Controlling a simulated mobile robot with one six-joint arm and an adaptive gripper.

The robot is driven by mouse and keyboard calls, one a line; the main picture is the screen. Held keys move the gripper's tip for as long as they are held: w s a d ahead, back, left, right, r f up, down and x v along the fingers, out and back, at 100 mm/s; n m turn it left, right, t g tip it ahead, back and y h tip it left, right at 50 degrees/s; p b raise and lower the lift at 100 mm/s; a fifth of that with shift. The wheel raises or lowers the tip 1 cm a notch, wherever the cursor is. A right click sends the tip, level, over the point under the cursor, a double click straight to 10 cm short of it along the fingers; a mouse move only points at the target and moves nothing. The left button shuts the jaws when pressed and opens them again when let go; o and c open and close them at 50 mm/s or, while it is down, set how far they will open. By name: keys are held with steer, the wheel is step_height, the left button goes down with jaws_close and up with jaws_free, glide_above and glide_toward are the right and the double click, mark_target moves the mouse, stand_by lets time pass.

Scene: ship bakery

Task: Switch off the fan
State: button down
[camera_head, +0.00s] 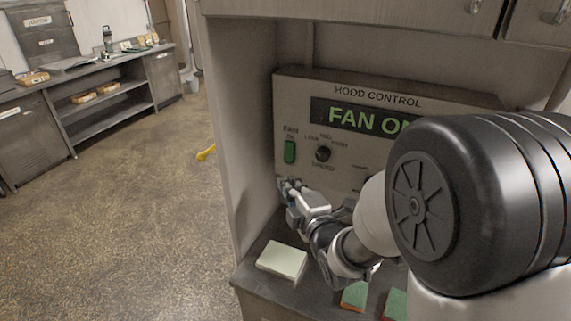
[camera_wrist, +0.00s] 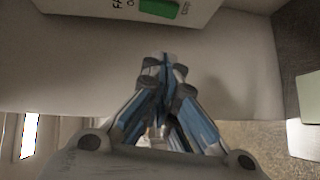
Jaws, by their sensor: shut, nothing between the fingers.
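A hood control panel (camera_head: 350,110) stands in a cabinet recess in the head view. My gripper (camera_head: 284,183) is shut and empty, just below the green switch. In the wrist view my fingertips (camera_wrist: 164,58) are together, apart from the switch.
A pale block (camera_head: 282,261) and green-topped sponges (camera_head: 355,296) lie on the counter below my arm. The cabinet's side wall (camera_head: 232,120) is close on the left. A yellow object (camera_head: 206,152) lies on the open floor. A shelved counter (camera_head: 100,100) stands at the far left.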

mark_target(289, 152)
steer(key=w+a+f, duration=0.1)
steer(key=w+a, duration=0.1)
steer(key=w, duration=0.9)
steer(key=shift+f, duration=0.25)
steer(key=b, duration=0.3)
steer(key=shift+w+d+f+n+t+b, duration=0.1)
steer(key=shift+w+f+n+t+b, duration=0.05)
steer(key=shift+w+n+t+b, duration=0.15)
steer(key=shift+f, duration=0.1)
